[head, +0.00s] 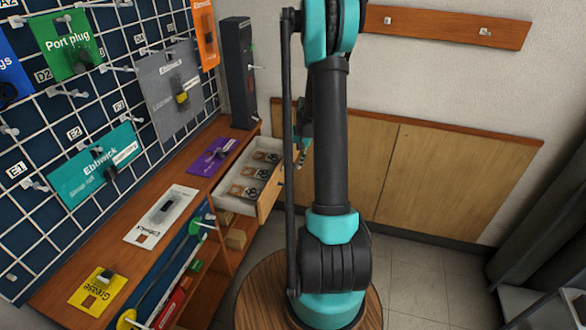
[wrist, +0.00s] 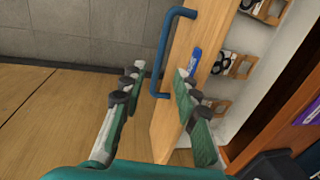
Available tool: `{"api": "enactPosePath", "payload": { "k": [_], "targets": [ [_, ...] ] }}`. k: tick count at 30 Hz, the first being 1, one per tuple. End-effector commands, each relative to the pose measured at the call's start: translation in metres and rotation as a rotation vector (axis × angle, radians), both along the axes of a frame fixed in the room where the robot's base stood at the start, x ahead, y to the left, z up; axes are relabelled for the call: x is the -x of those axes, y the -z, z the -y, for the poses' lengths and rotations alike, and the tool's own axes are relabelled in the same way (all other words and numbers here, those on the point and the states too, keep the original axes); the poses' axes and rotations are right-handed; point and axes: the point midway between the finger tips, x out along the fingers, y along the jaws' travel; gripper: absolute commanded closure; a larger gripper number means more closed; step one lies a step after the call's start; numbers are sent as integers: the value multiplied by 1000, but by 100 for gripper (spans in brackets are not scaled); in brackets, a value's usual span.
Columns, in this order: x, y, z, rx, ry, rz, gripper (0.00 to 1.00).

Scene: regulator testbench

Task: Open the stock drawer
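The stock drawer (head: 267,196) stands pulled out from the wooden bench in the head view, with small parts on brown cards inside. In the wrist view its wooden front (wrist: 185,75) carries a blue bar handle (wrist: 160,55). My gripper (wrist: 156,78) is open, its two green and grey fingers well apart. The lower part of the handle shows between the fingertips; I see no contact with it. In the head view my gripper is mostly hidden behind my arm, just right of the drawer.
A pegboard (head: 60,130) with hanging packets stands at the left. Packets lie on the bench top (head: 115,225), and a dark upright device (head: 238,75) stands at its far end. Wooden wall panels (head: 440,180) are behind my arm. Tiled floor (head: 415,270) is clear to the right.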

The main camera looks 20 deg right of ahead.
Motion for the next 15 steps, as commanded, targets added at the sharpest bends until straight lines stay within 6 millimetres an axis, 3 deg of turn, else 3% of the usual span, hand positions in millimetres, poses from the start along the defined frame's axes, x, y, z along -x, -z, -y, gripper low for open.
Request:
{"api": "enactPosePath", "payload": {
  "k": [6,15],
  "targets": [
    [5,-40,6,0,1,0,69],
    [8,-67,10,0,0,0,69]
  ]
}}
